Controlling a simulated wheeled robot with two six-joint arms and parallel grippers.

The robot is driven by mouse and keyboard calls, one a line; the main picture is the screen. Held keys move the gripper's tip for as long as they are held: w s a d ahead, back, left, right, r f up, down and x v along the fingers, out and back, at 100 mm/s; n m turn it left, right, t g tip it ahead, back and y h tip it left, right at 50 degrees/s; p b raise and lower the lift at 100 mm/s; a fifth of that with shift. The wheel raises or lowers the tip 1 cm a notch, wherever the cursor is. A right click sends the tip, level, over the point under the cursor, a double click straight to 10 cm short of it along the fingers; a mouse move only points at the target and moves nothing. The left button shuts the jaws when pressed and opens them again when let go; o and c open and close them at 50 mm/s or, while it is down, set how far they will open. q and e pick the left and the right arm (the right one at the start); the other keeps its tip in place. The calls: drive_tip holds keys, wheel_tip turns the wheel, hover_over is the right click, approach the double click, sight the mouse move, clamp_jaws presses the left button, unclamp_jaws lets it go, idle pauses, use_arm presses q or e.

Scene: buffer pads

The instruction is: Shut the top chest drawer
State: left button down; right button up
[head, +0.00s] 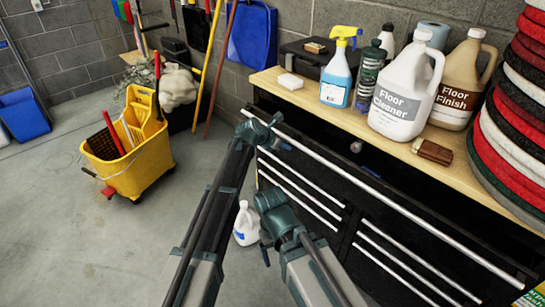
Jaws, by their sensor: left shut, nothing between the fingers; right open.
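The black chest has a wooden top (300,92) and long silver handle strips. Its top drawer (400,205) is pulled out, with its dark inside showing behind the long front strip and a few small items within. My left gripper (281,133) is shut and empty at the left end of that drawer's front; I cannot tell if it touches. My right gripper (266,243) is lower, in front of the chest's lower drawers (305,190); its fingers are small and partly hidden in this view, and it is open.
On the chest stand a floor cleaner jug (405,95), a floor finish jug (462,80), a blue spray bottle (338,75) and a brush (432,152). Stacked red, black and white pads (515,130) are at right. A white jug (246,224) and a yellow mop bucket (130,155) stand on the floor.

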sight(284, 136)
use_arm(q)
drive_tip(key=w+d, duration=0.2)
drive_tip(key=d, duration=0.1)
drive_tip(key=w+d, duration=0.3)
drive_tip(key=shift+w+d, duration=0.15)
drive_tip(key=shift+d, duration=0.1)
drive_tip(key=shift+r, duration=0.1)
use_arm(e)
drive_tip(key=shift+a, duration=0.1)
use_arm(q)
drive_tip(key=s+a, duration=0.2)
drive_tip(key=a, duration=0.1)
drive_tip(key=shift+s+a, duration=0.15)
drive_tip(key=shift+s, duration=0.25)
drive_tip(key=p+v, duration=0.6)
drive_tip(key=v, duration=0.2)
drive_tip(key=shift+s+a+r, duration=0.1)
drive_tip(key=shift+p+v, duration=0.5)
drive_tip(key=shift+v, duration=0.35)
use_arm(e)
wheel_tip(284, 136, up, 7)
drive_tip(key=d, duration=0.1)
drive_tip(key=shift+s, duration=0.25)
use_arm(q)
drive_tip(key=shift+a, duration=0.1)
use_arm(e)
drive_tip(key=shift+d+f, duration=0.1)
